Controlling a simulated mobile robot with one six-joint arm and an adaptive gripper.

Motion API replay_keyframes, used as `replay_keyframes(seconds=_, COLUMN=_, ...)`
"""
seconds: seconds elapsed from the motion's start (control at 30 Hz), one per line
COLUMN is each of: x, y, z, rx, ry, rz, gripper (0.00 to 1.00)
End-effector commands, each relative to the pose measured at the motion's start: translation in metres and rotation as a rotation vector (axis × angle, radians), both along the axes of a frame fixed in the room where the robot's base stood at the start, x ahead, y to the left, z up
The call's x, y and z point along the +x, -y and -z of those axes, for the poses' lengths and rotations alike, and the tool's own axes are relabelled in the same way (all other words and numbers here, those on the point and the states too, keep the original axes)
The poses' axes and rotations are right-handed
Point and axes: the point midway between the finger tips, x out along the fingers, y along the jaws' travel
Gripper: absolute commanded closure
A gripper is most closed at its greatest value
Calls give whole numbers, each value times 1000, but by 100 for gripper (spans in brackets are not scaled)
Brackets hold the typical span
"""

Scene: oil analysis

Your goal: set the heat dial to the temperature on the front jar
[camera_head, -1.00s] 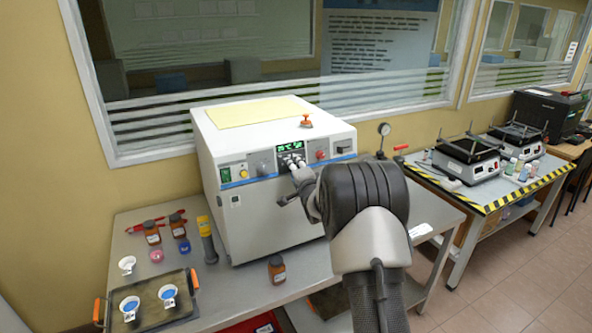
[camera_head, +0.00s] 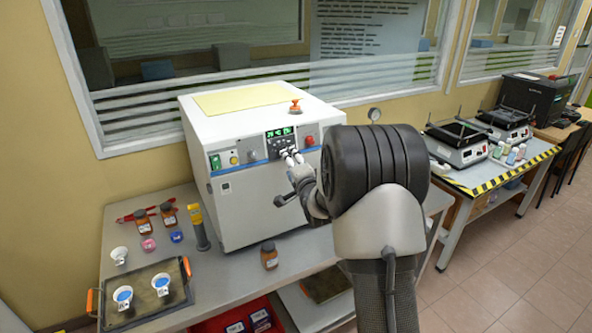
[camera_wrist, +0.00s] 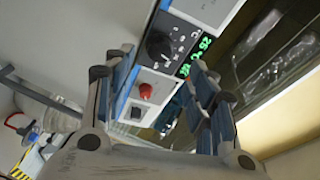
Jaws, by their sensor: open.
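The heat dial (camera_wrist: 158,45) is a round black knob on the white oven's front panel, beside a green lit display (camera_wrist: 196,55). My gripper (camera_wrist: 160,72) is open, with its fingers apart and the dial lying between and beyond the fingertips in the wrist view. I cannot tell whether they touch it. In the head view my gripper (camera_head: 290,156) is at the panel just below the display (camera_head: 279,132), and hides the dial. The front jar (camera_head: 269,256) is brown with a pale label and stands on the bench before the oven. Its writing is too small to read.
The white oven (camera_head: 232,125) has a red knob (camera_wrist: 145,91) and a black switch (camera_wrist: 137,113) near the dial.

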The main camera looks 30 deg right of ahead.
Motion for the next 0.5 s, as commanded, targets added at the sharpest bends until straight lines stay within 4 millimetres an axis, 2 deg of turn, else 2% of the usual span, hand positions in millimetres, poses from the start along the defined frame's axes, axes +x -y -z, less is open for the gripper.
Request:
replay_keyframes(seconds=0.1, x=-21, y=-4, z=-3, rx=0, ry=-1, rz=0, gripper=49)
replay_keyframes(seconds=0.2, x=-33, y=-6, z=-4, rx=0, ry=1, rz=0, gripper=49)
replay_keyframes(seconds=0.5, x=-43, y=-8, z=-5, rx=0, ry=1, rz=0, gripper=49)
